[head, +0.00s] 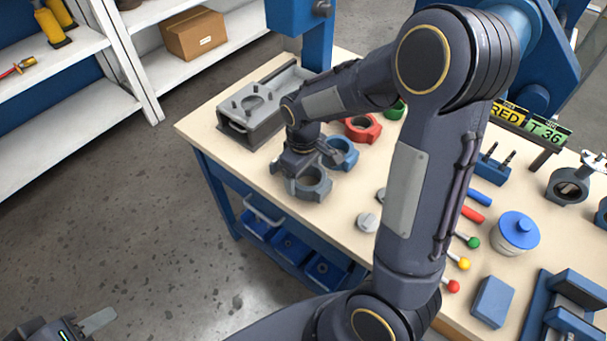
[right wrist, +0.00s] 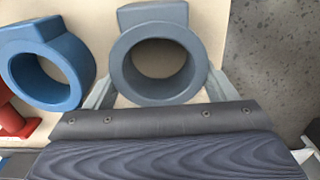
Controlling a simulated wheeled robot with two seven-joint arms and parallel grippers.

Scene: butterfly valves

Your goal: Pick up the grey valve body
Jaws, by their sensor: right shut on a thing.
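The grey valve body (head: 314,185) is a ring with a square block on one side, near the left front edge of the workbench. It fills the middle of the right wrist view (right wrist: 158,94). My right gripper (head: 300,178) points down over it, with one finger on each side of the ring, shut on it. In the right wrist view my right gripper's fingers (right wrist: 160,90) flank the ring. I cannot tell whether it is clear of the bench top. My left gripper (head: 84,326) is at the bottom left, away from the bench, partly cut off.
A blue valve body (head: 342,152) stands close beside the grey one, with a red one (head: 363,128) and a green one (head: 395,110) behind. A grey fixture (head: 240,125) with upright pins is at the left. Small grey discs (head: 367,222) lie to the right. My right arm hides mid-bench.

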